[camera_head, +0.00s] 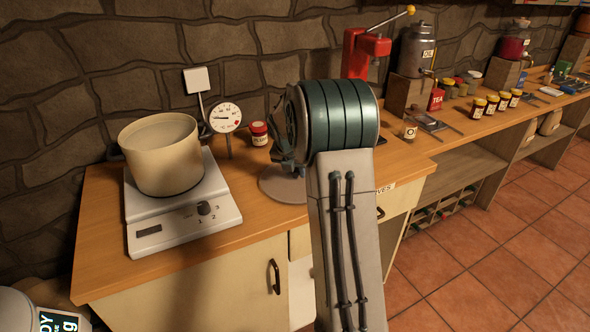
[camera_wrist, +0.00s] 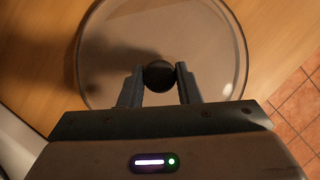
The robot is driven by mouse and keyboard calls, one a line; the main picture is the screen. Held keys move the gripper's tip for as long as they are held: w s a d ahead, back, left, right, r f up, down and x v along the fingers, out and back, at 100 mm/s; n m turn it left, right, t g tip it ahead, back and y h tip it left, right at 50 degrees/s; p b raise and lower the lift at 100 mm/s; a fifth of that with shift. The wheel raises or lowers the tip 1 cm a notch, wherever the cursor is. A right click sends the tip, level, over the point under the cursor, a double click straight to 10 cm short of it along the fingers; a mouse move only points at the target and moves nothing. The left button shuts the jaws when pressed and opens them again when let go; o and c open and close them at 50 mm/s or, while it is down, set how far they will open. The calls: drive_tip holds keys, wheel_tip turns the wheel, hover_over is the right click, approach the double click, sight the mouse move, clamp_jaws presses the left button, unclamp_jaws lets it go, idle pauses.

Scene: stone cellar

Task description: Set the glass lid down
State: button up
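The round glass lid (camera_wrist: 215,60) has a clear disc, a pale rim and a dark round knob (camera_wrist: 158,76). My gripper (camera_wrist: 159,84) has one finger on each side of the knob, both appearing to touch it. In the head view, part of the lid (camera_head: 281,188) shows low and level at the wooden counter, near its front edge. Whether it rests on the wood or hangs just above it is hard to tell. My arm hides the lid's right part, and the fingertips are mostly hidden in the head view.
A cream pot (camera_head: 162,165) without a cover stands on a white hotplate (camera_head: 190,220) at the left. A dial gauge (camera_head: 225,117) and a red-capped jar (camera_head: 259,134) stand behind the lid. A red press (camera_head: 362,55) is farther back. Bare counter (camera_head: 245,195) lies left of the lid.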

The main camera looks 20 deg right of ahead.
drive_tip(key=o, duration=0.4)
drive_tip(key=shift+c, duration=0.2)
drive_tip(key=v, duration=1.2)
drive_tip(key=s+a+f+m+y, duration=0.1)
drive_tip(key=s+a+m, duration=0.4)
drive_tip(key=s+m, duration=0.4)
drive_tip(key=s+a+f+m+y, duration=0.1)
drive_tip(key=s+a+m, duration=0.4)
drive_tip(key=s+m, duration=0.4)
drive_tip(key=s+a+f+m+y, duration=0.1)
drive_tip(key=s+a+m, duration=0.4)
drive_tip(key=s+m, duration=0.4)
drive_tip(key=s, duration=0.2)
drive_tip(key=shift+s+m+g, duration=0.3)
drive_tip(key=shift+s+g, duration=0.1)
